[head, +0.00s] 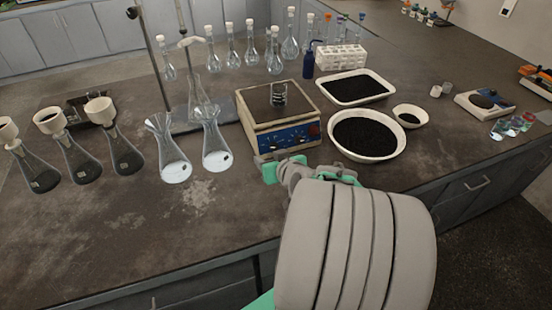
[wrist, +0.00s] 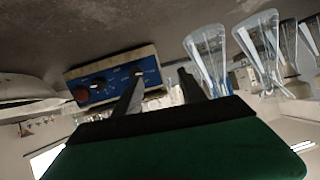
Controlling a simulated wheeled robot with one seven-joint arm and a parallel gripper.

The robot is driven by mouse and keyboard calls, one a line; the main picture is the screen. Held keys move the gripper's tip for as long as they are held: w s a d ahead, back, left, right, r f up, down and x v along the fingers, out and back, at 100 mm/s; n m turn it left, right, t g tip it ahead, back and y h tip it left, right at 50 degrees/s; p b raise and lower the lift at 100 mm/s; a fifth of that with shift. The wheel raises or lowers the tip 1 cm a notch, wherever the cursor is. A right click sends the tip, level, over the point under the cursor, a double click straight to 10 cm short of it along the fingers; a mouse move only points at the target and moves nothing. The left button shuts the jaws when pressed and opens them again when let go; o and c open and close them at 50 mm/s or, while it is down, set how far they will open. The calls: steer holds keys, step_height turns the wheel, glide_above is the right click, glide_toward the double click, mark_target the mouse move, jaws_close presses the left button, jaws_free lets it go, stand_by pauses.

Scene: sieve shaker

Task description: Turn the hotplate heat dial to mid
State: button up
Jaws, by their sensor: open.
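The hotplate (head: 277,113) is a cream box with a blue front panel, and a beaker (head: 279,95) with dark contents stands on its top. The blue panel (wrist: 112,86) appears inverted in the wrist view, with a red knob (wrist: 82,95) and a black dial (wrist: 97,83) with a pale mark. Which control is the heat dial, and its setting, are too small to read. My gripper (head: 282,161) is just in front of the hotplate's lower front. In the wrist view my gripper (wrist: 160,78) has its two dark fingers apart with nothing between them.
White trays of dark grains (head: 367,138) stand right of the hotplate. Two flasks of pale liquid (head: 215,150) and a stand base (head: 190,122) are on its left. Several funnel-topped flasks (head: 74,160) stand farther left. The bench front at left (head: 150,235) is clear.

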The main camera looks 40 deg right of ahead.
steer(key=m+h, duration=0.1)
glide_toward(275, 147)
steer(key=f, duration=0.1)
steer(key=shift+w+f+m+t+h, duration=0.3)
steer(key=shift+w+t, duration=0.2)
steer(key=shift+w, duration=0.1)
steer(key=x, duration=0.7)
jaws_close()
